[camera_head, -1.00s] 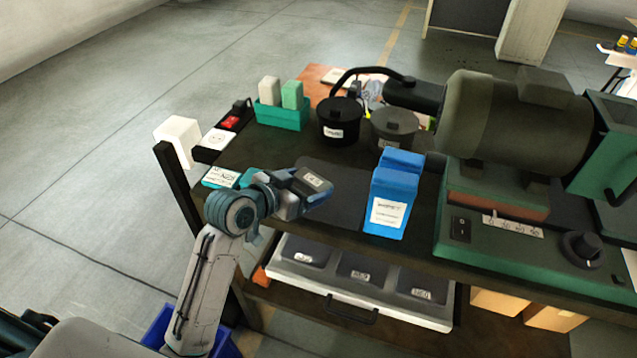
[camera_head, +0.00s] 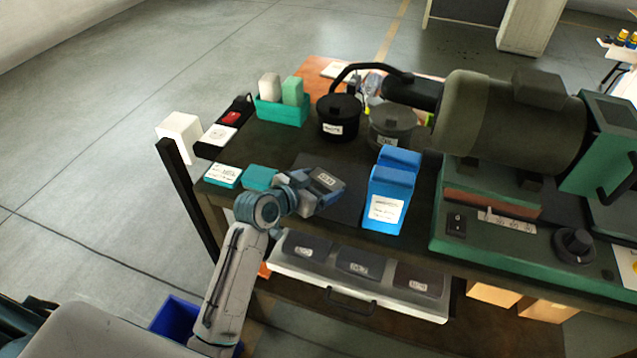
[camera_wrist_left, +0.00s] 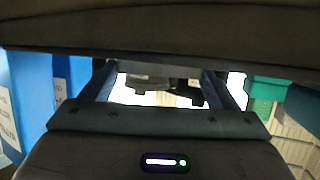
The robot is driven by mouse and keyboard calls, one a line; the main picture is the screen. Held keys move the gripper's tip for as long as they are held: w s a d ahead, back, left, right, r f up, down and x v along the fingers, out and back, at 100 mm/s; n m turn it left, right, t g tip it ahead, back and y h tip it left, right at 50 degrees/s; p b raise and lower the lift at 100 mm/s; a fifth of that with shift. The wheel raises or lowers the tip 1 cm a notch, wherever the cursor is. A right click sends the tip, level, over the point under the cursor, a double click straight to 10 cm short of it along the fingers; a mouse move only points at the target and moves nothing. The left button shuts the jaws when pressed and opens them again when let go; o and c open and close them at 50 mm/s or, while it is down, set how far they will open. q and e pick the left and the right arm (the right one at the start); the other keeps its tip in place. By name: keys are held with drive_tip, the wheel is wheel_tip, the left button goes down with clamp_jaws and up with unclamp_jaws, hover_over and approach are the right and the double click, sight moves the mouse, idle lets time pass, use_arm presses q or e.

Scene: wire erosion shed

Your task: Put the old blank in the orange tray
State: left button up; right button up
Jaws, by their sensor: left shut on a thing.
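My left gripper (camera_head: 330,187) is over the left part of the workbench, above a dark mat and just left of the blue containers (camera_head: 391,190). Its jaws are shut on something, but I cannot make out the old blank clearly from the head. In the left wrist view the two fingers (camera_wrist_left: 157,88) show, and a wide dark band crosses the top; I cannot tell whether this is the held piece. A small orange patch (camera_head: 264,271) shows at the left end of the drawer below the bench; I cannot tell whether it is the orange tray. My right gripper is out of view.
An open drawer (camera_head: 400,301) with labelled compartments juts out under the bench front. A green machine (camera_head: 510,130) fills the right side. Dark pots (camera_head: 341,117) and a teal holder (camera_head: 282,112) stand behind. A blue bin (camera_head: 176,316) is on the floor.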

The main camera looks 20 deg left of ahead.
use_arm(q)
drive_tip(key=o, duration=1.3)
drive_tip(key=shift+s, duration=0.1)
drive_tip(key=shift+r, duration=0.15)
drive_tip(key=b+v, duration=0.2)
drive_tip(key=v, duration=1)
drive_tip(key=x, duration=0.2)
drive_tip(key=p+x, duration=0.1)
drive_tip(key=x, duration=0.2)
drive_tip(key=r+p+x, duration=0.1)
drive_tip(key=x, duration=0.2)
drive_tip(key=shift+w, duration=0.25)
drive_tip(key=p+x, duration=0.1)
drive_tip(key=x, duration=0.1)
drive_tip(key=p+x, duration=0.1)
drive_tip(key=x, duration=0.2)
drive_tip(key=shift+s+f, duration=0.15)
drive_tip(key=shift+f, duration=0.1)
drive_tip(key=shift+w+d+f, duration=0.1)
drive_tip(key=shift+w+f, duration=0.15)
drive_tip(key=shift+c, duration=0.3)
